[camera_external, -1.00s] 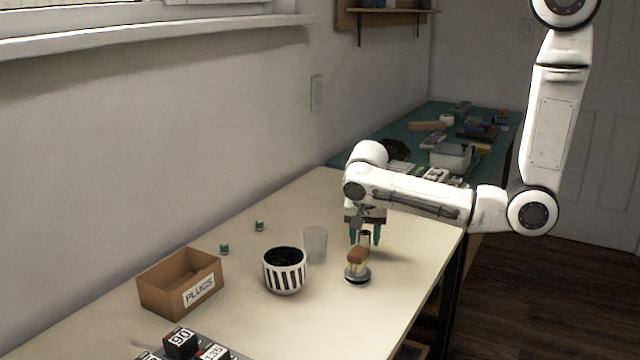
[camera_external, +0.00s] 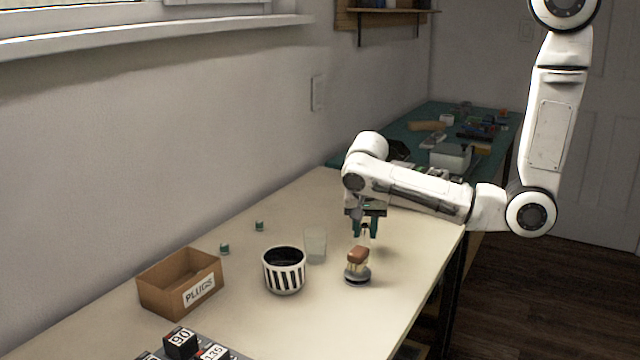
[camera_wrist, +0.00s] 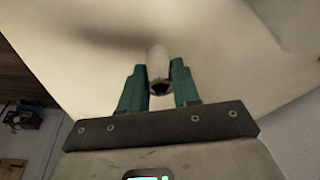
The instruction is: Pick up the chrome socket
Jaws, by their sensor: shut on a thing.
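The chrome socket (camera_wrist: 158,68) sits upright between the green fingers of my gripper (camera_wrist: 160,92) in the wrist view, its dark open end facing the camera. In the external view my gripper (camera_external: 366,233) hangs over the right part of the cream table, shut on the socket (camera_external: 365,230), which is small and mostly hidden by the fingers there. The fingers appear a little above the tabletop.
A wooden-topped brush-like item (camera_external: 357,266) stands just in front of my gripper. A clear glass (camera_external: 315,245), a striped pot (camera_external: 284,270) and a cardboard PLUGS box (camera_external: 180,282) stand to the left. Two small green plugs (camera_external: 259,226) lie near the wall.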

